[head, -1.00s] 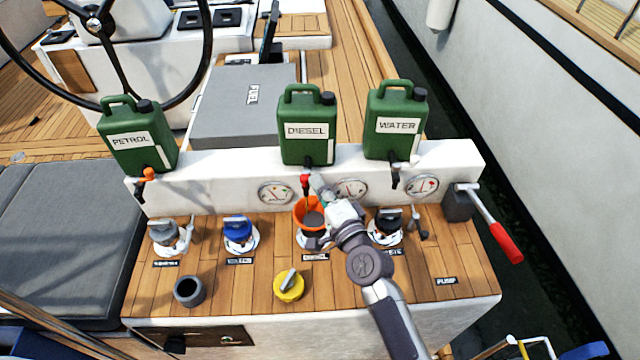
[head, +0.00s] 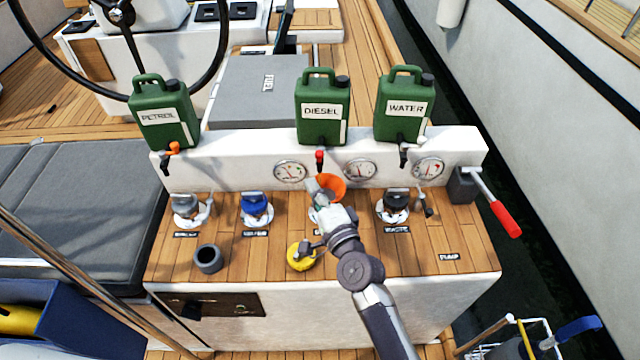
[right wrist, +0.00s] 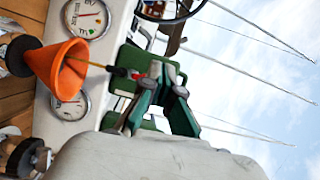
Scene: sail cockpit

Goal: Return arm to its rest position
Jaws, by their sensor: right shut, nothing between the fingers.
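My right gripper (head: 313,190) is shut and empty, in front of the console's back wall, just left of the orange funnel (head: 333,185). Its closed fingers (right wrist: 148,110) show in the right wrist view, in front of a green can. The funnel (right wrist: 62,68) stands below the diesel can's (head: 322,108) tap with its red handle (head: 319,157). In the right wrist view a thin yellow line runs between that tap's nozzle (right wrist: 118,71) and the funnel. My forearm covers part of the diesel deck fitting. My left gripper is not in view.
The petrol can (head: 163,115) and water can (head: 404,105) stand on the white wall. Deck fittings, a grey cup (head: 208,259) and a yellow cap (head: 300,257) are on the wooden top. A red-handled pump lever (head: 505,218) sticks out right.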

